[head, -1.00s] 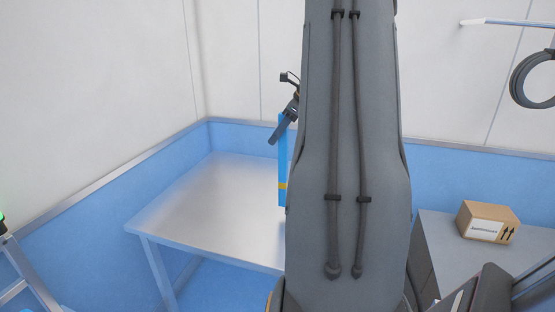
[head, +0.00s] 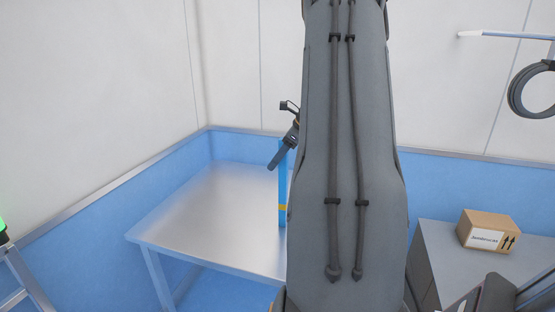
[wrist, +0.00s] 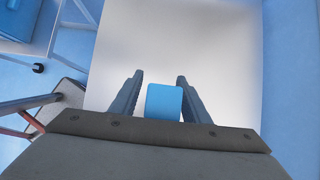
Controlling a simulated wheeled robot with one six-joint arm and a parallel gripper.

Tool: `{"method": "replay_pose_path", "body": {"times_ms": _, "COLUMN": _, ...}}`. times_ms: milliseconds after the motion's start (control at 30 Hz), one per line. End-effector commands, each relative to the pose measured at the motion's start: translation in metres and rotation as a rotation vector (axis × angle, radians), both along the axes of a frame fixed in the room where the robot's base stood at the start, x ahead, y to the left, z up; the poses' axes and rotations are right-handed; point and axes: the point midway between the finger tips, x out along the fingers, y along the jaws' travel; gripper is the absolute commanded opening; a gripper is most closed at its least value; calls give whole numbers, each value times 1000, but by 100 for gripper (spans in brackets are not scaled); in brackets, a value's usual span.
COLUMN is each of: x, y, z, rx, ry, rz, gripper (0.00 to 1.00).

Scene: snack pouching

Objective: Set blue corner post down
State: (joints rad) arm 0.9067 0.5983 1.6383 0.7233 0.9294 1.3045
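The blue corner post (head: 283,190) is a slim upright block with a yellow band near its lower end. It stands over the metal table (head: 200,217), partly hidden by my arm in the head view. My gripper (head: 284,153) is at its upper end. In the wrist view, the post's blue top (wrist: 164,102) sits between the two dark fingers of my gripper (wrist: 160,77), which are close about it. I cannot tell whether the post's foot touches the tabletop.
The visible tabletop around the post is bare. Blue-and-white walls stand behind the table. A cardboard box (head: 487,231) sits on a grey surface (head: 440,253) at the right. A coiled dark cable (head: 532,94) hangs on the wall at upper right.

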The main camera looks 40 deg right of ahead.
Motion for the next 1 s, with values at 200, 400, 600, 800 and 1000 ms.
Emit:
{"method": "replay_pose_path", "body": {"times_ms": 200, "x": 0, "y": 0, "z": 0, "rx": 0, "ry": 0, "rz": 0, "gripper": 42}}
{"method": "replay_pose_path", "body": {"times_ms": 400, "x": -4, "y": -4, "z": 12, "rx": -3, "ry": -2, "rz": -2, "gripper": 42}}
{"method": "replay_pose_path", "body": {"times_ms": 600, "x": -23, "y": -13, "z": 42, "rx": -3, "ry": -3, "rz": -3, "gripper": 42}}
{"method": "replay_pose_path", "body": {"times_ms": 800, "x": -42, "y": -23, "z": 76, "rx": -3, "ry": -2, "rz": -2, "gripper": 42}}
{"method": "replay_pose_path", "body": {"times_ms": 1000, "x": -54, "y": -29, "z": 97, "rx": -2, "ry": -1, "rz": -2, "gripper": 42}}
